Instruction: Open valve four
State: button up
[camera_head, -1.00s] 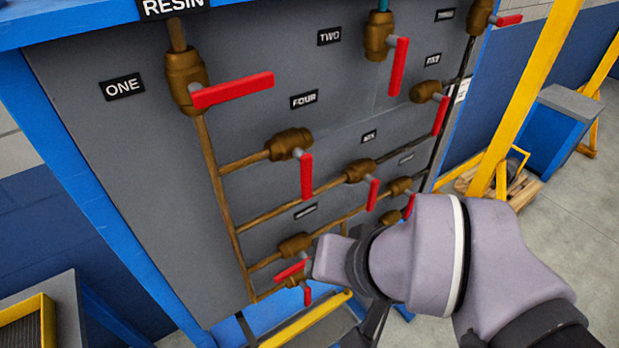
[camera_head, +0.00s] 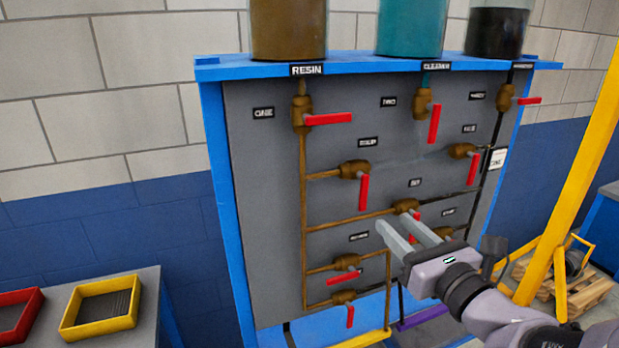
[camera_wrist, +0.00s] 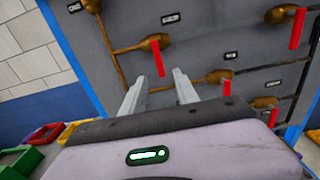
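Valve four (camera_head: 354,169) is a brass valve on a horizontal pipe of the grey panel, under a label that reads FOUR in the earlier head view. Its red handle (camera_head: 364,192) hangs straight down, across the pipe. My gripper (camera_head: 396,224) is open and empty, its two fingers parallel and pointing at the panel, below and right of that handle in the head view. In the wrist view, the red handle (camera_wrist: 158,58) hangs beyond and between the fingertips of my gripper (camera_wrist: 160,74), apparently without contact. The exact distance is unclear.
Valve one's red handle (camera_head: 328,119) sticks out sideways above. Valve six (camera_head: 405,206) is partly behind my fingers. Other valves surround them. Brown, teal and black tanks stand on the blue frame (camera_head: 380,68). A yellow tray (camera_head: 99,306) sits at left; a yellow post (camera_head: 580,170) stands right.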

aim_at(365, 196)
jog(key=b+x, duration=0.3)
jog(key=x, duration=0.9)
jog(key=shift+w+a, duration=0.1)
jog(key=shift+a, duration=0.05)
grip_shut()
dwell(0.8)
